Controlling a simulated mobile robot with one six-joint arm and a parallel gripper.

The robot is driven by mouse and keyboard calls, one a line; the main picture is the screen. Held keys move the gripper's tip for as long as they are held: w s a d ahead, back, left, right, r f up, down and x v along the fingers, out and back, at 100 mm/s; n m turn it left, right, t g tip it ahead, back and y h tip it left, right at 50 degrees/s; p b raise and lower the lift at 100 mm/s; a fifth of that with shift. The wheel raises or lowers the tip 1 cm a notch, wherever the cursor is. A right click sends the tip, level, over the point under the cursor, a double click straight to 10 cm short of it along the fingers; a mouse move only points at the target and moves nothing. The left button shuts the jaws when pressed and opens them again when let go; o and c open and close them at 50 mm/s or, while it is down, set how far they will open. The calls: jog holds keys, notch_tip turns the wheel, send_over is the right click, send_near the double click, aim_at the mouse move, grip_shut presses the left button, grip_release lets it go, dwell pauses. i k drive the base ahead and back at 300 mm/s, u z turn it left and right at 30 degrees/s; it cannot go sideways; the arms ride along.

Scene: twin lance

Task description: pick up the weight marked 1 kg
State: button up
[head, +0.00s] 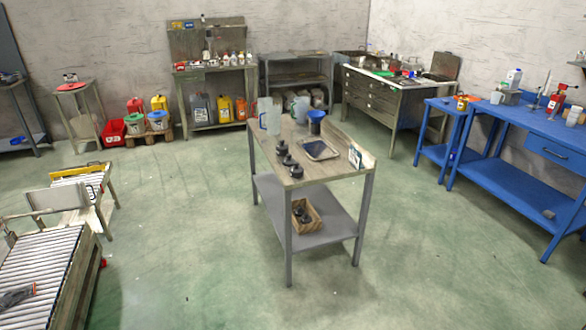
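Several dark weights stand in a row along the left side of the tabletop of a wood-topped workbench (262,153) in the middle of the room. One weight (281,147) is at the back of the row, one (288,160) is in the middle, and one (296,172) is nearest the front edge. Their markings are too small to read, so I cannot tell which is 1 kg. My gripper is not in view.
On the bench are a flat scale-like tray (320,150), a blue funnel-like vessel (316,117), clear jugs (269,115) and a small sign (355,157). A roller conveyor (40,270) is at the left; blue tables (520,160) are at the right. Green floor around the bench is clear.

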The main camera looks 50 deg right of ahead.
aim_at(295, 171)
jog(key=z, duration=0.25)
jog(key=i, duration=1.5)
jog(key=u, duration=0.4)
